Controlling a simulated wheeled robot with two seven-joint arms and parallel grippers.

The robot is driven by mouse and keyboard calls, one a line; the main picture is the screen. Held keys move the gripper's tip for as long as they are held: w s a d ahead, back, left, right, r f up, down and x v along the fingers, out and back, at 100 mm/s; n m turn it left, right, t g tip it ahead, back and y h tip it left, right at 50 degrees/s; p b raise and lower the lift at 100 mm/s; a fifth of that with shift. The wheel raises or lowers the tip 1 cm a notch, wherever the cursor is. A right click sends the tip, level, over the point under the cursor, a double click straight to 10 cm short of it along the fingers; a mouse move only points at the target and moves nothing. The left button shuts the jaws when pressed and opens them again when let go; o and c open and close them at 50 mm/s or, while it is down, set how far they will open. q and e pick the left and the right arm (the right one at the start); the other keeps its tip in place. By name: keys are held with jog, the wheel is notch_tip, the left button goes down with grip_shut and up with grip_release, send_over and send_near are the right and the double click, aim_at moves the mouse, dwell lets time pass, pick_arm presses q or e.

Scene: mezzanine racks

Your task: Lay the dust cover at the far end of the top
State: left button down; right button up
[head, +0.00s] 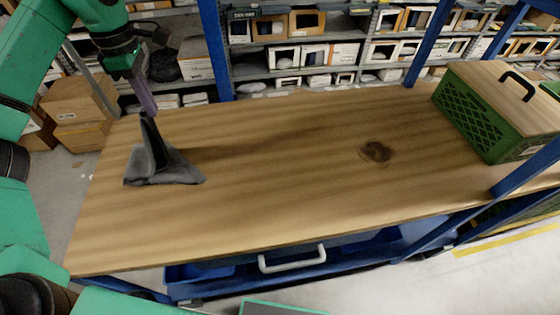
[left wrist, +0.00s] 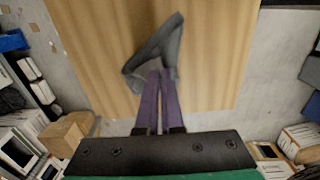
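The dust cover (head: 170,168) is a dark grey cloth at the left end of the wooden top (head: 290,190). Its lower folds rest on or just above the wood, and one part rises in a narrow peak to my left gripper (head: 150,112). In the left wrist view the purple fingers (left wrist: 160,74) are close together with the grey cloth (left wrist: 158,48) pinched at their tips. The cloth hangs bunched and folded, not spread flat. My right gripper is in neither view.
A green crate (head: 482,115) with a wooden lid and black handle stands at the right end of the top. A dark round mark (head: 376,151) lies on the wood. Blue posts (head: 430,40) rise along the edges. The middle of the top is clear.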

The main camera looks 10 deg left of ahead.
pick_arm(q)
notch_tip(320, 180, down, 12)
jog(key=shift+d+r+p, duration=0.15)
jog(key=shift+d+p, duration=0.05)
jog(key=shift+p, duration=0.25)
jog(key=c, duration=1.5)
grip_release()
jog(key=o, duration=1.2)
jog(key=shift+c, duration=0.2)
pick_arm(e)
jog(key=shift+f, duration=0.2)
